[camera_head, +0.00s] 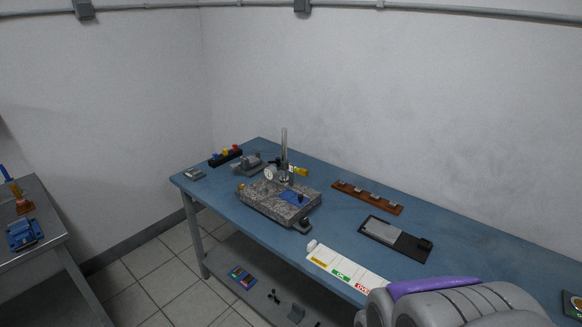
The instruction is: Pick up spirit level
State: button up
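I cannot pick out a spirit level with certainty. On the blue workbench (450,232), a granite-like block (262,203) carries a dial gauge (270,173) on an upright post (284,150) and a small blue piece (291,197). A small yellow item (300,171) lies behind the post, partly hidden and too small to name. A black base with a grey flat plate (383,231) lies to the right. A grey and purple rounded part of my arm fills the lower right. My gripper's fingers do not show.
A brown rack (366,197) with several metal pieces lies near the wall. A white strip with coloured labels (343,269) lies at the front edge. Coloured pieces on a black holder (225,156) stand far left. A second table (40,255) is at left; tiled floor lies between.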

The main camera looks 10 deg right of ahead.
aim_at(302, 172)
jog(key=i+j+z, duration=0.1)
jog(key=z, duration=0.35)
jog(key=i+j+z, duration=0.1)
jog(key=z, duration=0.35)
jog(key=i+j+z, duration=0.1)
jog(key=z, duration=0.35)
jog(key=j, duration=0.1)
